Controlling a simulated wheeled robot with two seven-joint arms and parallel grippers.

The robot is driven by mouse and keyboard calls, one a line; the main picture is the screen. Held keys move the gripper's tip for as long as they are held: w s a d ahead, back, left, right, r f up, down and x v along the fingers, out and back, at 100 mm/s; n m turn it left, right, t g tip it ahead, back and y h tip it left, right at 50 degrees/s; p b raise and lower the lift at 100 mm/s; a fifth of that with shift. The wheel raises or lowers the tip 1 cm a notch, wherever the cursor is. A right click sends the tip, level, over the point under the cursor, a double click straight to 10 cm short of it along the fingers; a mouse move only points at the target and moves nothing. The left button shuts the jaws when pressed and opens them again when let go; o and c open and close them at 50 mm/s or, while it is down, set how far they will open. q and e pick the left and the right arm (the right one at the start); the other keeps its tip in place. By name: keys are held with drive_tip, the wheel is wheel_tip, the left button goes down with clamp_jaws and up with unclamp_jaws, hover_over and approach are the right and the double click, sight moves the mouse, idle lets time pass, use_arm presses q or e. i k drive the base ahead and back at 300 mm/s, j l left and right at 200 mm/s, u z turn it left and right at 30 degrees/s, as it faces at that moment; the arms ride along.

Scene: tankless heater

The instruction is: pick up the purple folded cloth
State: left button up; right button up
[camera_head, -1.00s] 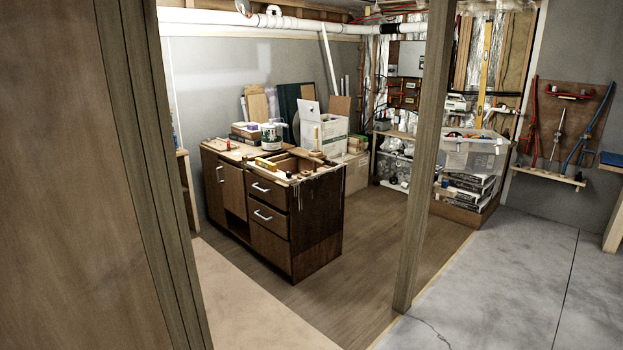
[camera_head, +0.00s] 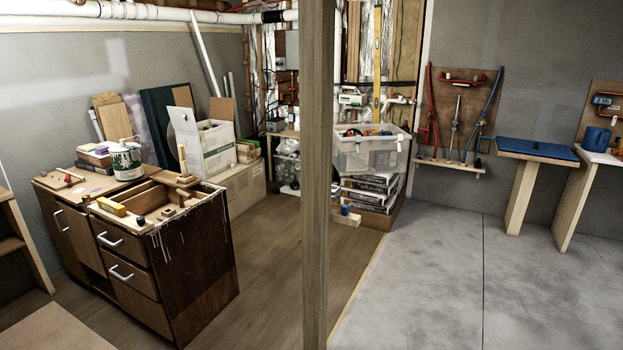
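A small light purple item (camera_head: 101,149) lies on a stack of boxes or books at the back of the wooden cabinet's top, left of the white and green container. It may be the purple folded cloth, but it is too small to be sure. A faint purplish patch (camera_head: 104,171) also shows on the cabinet top in front of the container. Neither of my grippers is in view.
The dark wooden cabinet (camera_head: 190,255) has a cluttered top with a white and green container (camera_head: 125,160). A wooden post (camera_head: 316,180) stands in front of me. A clear bin (camera_head: 370,152) sits beyond it. Concrete floor (camera_head: 420,290) at right is open.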

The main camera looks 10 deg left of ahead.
sight(101, 150)
drive_tip(key=i+j+u, duration=0.1)
drive_tip(key=i+u, duration=0.7)
drive_tip(key=u, duration=0.15)
drive_tip(key=i+l+u, duration=0.2)
drive_tip(key=i+u, duration=0.25)
drive_tip(key=i+j+u, duration=0.25)
drive_tip(key=i+u, duration=0.55)
drive_tip(key=i, duration=0.25)
drive_tip(key=i+u, duration=0.45)
drive_tip(key=i+j, duration=0.1)
drive_tip(key=i, duration=0.8)
drive_tip(key=i+j, duration=0.1)
drive_tip(key=i, duration=0.8)
drive_tip(key=i+z, duration=0.3)
drive_tip(key=z, duration=0.15)
drive_tip(key=i+j+z, duration=0.15)
drive_tip(key=i+z, duration=0.3)
drive_tip(key=i+j+z, duration=0.15)
drive_tip(key=z, duration=0.3)
drive_tip(key=i+j+z, duration=0.25)
drive_tip(key=j+z, duration=0.25)
drive_tip(key=l, duration=0.1)
